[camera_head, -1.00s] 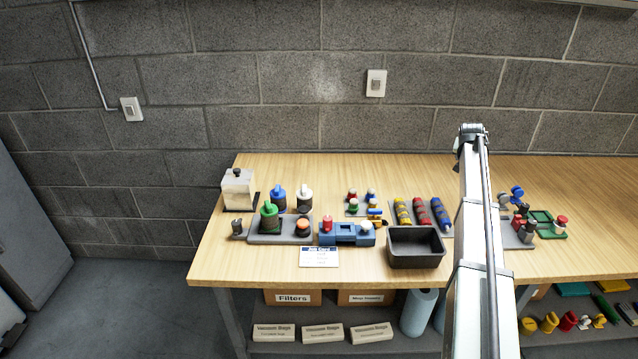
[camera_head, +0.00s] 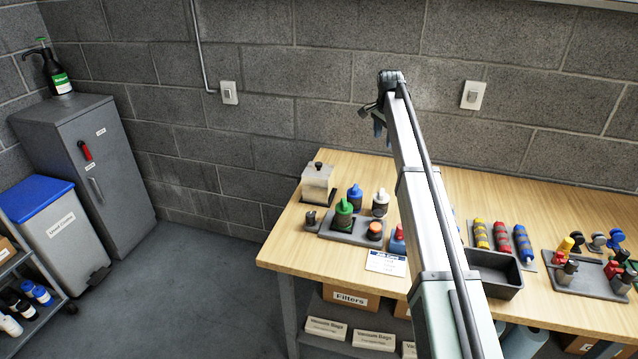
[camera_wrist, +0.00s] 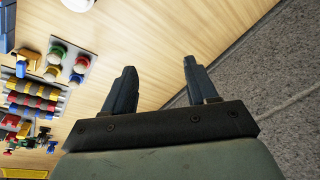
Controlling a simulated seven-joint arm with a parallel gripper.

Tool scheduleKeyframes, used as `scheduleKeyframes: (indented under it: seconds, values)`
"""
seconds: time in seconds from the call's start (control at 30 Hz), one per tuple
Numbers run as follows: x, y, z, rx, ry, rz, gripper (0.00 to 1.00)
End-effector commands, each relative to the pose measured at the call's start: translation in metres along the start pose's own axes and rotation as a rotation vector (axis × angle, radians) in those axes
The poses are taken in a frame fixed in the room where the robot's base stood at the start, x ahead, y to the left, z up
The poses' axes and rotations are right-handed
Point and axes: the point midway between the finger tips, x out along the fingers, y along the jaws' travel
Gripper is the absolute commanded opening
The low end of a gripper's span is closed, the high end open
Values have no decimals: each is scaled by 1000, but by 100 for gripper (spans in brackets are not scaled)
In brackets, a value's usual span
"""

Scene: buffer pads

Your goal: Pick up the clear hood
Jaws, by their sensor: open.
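The clear hood (camera_head: 319,183) is a pale see-through box with a black knob on top. It stands on a dark base at the bench's back left corner in the head view. I cannot pick it out in the wrist view. My gripper (camera_wrist: 160,82) is open and empty in the wrist view, its two dark fingers apart above the bench top. In the head view my gripper (camera_head: 377,122) is small and partly hidden by my arm, above and to the right of the hood, apart from it.
A black bin (camera_head: 497,288), striped rolls (camera_head: 501,237) and another loaded tray (camera_head: 588,281) lie further right. A block wall rises behind the bench (camera_head: 300,262).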

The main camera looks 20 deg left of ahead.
Motion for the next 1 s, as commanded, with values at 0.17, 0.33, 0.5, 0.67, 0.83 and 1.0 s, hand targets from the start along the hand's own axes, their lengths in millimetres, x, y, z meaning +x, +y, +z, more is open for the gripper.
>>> scheduleKeyframes:
  seconds: [0.17,0.33,0.5,0.67,0.83,1.0]
  values:
    - [-29,-58,93,22,-77,55,57]
    - [-51,-87,158,43,-123,104,57]
    - [-62,-99,191,53,-143,133,57]
    - [-60,-100,198,56,-147,140,57]
    - [-42,-96,201,56,-147,139,57]
    - [-13,-93,204,55,-147,140,57]
